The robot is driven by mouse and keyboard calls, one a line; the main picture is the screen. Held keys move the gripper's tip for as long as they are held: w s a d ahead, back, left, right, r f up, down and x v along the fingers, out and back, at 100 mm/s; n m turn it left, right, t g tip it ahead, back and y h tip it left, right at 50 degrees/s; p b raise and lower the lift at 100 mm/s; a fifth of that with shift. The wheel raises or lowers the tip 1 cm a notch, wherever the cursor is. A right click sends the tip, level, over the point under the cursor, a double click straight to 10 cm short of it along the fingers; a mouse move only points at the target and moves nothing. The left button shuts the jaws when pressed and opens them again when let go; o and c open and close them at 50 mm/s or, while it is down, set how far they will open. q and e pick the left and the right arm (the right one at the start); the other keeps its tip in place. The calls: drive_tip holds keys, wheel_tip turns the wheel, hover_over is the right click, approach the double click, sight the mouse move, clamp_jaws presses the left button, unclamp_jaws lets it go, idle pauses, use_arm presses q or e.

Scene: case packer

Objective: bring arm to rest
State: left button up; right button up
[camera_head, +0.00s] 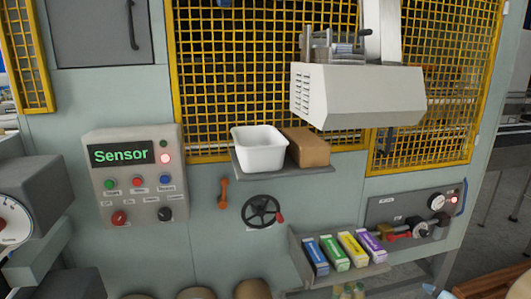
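Neither of my grippers shows in the head view, and I cannot make out either arm. The case packer's pale grey-green front panel (215,240) fills most of the view. The control box (110,205) on it has a display reading "Sensor", several coloured buttons and a lit red lamp.
A shelf (240,172) holds a white bin (258,150) beside a brown box (306,147). Below are a black handwheel (262,210) and a tray (297,260) of several coloured cartons. A grey dial unit (35,200) stands at the left. A grey housing (355,95) overhangs at upper right.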

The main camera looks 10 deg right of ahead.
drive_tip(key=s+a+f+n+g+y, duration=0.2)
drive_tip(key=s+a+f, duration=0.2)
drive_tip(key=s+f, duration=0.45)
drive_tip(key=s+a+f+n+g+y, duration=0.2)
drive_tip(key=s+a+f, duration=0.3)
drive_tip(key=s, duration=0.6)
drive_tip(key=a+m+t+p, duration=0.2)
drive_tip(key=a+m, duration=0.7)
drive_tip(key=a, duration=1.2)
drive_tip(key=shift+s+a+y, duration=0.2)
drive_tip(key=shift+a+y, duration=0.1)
